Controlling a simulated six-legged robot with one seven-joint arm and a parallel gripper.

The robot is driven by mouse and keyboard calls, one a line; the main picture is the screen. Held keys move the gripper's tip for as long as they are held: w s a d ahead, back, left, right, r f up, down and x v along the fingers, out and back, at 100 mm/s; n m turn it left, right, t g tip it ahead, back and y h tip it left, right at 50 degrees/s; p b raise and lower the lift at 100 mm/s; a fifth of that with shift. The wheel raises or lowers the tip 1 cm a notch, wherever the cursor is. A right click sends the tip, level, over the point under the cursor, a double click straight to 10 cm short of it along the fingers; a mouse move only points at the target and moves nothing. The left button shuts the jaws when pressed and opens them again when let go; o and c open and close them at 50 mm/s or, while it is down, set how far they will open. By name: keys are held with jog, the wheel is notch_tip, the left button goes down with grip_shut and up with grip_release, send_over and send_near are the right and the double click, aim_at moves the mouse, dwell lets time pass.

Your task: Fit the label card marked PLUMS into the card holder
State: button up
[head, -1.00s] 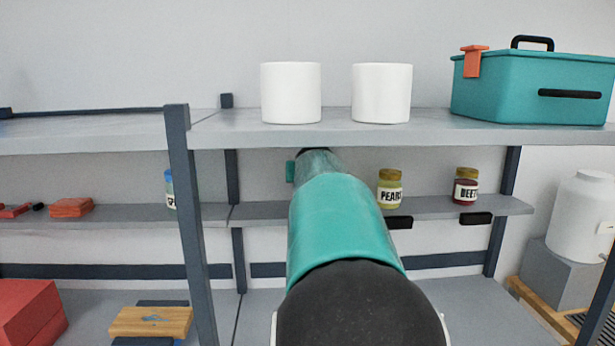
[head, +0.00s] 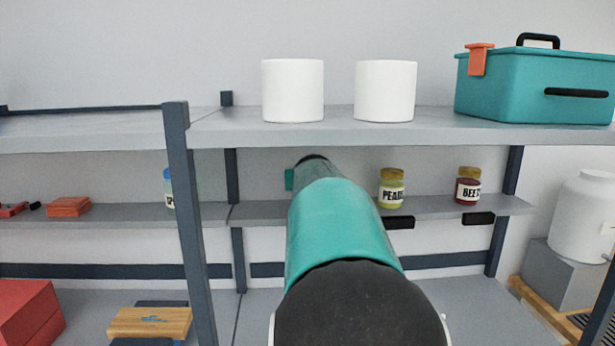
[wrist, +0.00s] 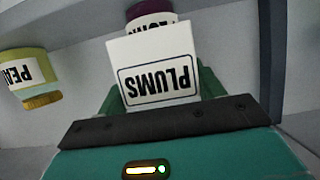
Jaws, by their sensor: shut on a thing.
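The white label card marked PLUMS (wrist: 160,78) is in my gripper (wrist: 158,90), which is shut on it between green fingers in the wrist view. Its print is upside down there. Just beyond the card is a jar with a dark purple body and a white label (wrist: 150,18), partly hidden by the card. In the head view my arm hides the card and most of the gripper. Black holders sit on the middle shelf's front edge, one below the PEARS jar (head: 399,222) and one below the BEETS jar (head: 475,218). I cannot see a holder by the card.
The PEARS jar (head: 391,188) and BEETS jar (head: 467,187) stand on the middle shelf (head: 440,207). Above, the top shelf (head: 300,133) bears two white cylinders and a teal box (head: 530,88). A dark upright post (head: 188,220) stands left of my arm.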

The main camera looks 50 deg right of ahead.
jog(key=shift+s+f, duration=0.1)
jog(key=shift+f, duration=1.7)
jog(key=shift+f, duration=1.9)
jog(key=o, duration=1)
jog(key=v, duration=1.3)
jog(key=shift+s+a+r, duration=0.1)
jog(key=shift+s+a, duration=0.15)
jog(key=shift+s, duration=0.05)
jog(key=shift+w, duration=0.1)
